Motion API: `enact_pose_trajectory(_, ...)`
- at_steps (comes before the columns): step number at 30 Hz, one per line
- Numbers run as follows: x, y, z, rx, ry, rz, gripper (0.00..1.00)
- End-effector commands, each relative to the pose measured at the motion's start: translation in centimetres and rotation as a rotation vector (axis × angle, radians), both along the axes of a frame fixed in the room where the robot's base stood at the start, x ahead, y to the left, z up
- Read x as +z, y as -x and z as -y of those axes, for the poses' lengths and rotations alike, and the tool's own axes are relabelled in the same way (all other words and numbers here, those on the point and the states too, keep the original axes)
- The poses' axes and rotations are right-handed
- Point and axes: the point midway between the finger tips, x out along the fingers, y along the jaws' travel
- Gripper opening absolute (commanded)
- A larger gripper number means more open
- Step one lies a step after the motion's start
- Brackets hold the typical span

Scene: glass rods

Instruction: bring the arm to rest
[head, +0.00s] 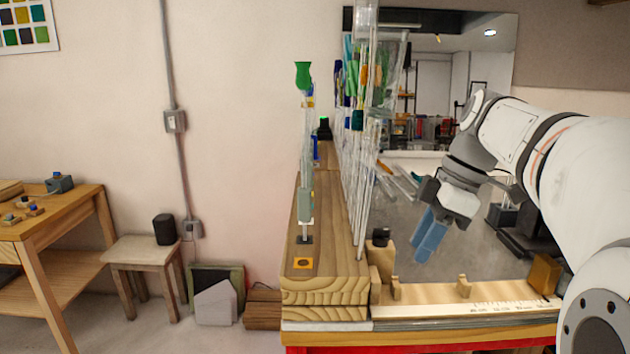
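My arm comes in from the right edge, bends at the upper right and hangs down toward the bench. My gripper (422,256) has blue fingers that point down and slightly left, in the air above the wooden rail on the bench front. The fingers overlap from this angle, so I cannot tell how far apart they are. I see nothing held at their tips. It is to the right of the thick wooden block (325,290) and apart from it.
Tall glass rods (360,150) stand close together behind and left of my gripper. A rod with a green top (303,75) stands upright on the wooden block. A notched wooden rail (430,296) runs along the bench front. A side table (55,225) and stool (145,250) are at left.

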Motion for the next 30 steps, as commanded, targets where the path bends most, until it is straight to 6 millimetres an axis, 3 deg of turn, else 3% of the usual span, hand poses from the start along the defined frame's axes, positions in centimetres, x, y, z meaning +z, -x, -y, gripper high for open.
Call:
enact_pose_trajectory(11, -4.8, 3.1, -1.5, -0.372, 0.087, -0.08, 0.33)
enact_pose_trajectory(24, -16.4, 11.4, -2.6, -1.178, 0.16, -0.09, 0.33)
enact_pose_trajectory(30, -19.2, 13.4, -2.6, -1.361, 0.133, -0.073, 0.33)
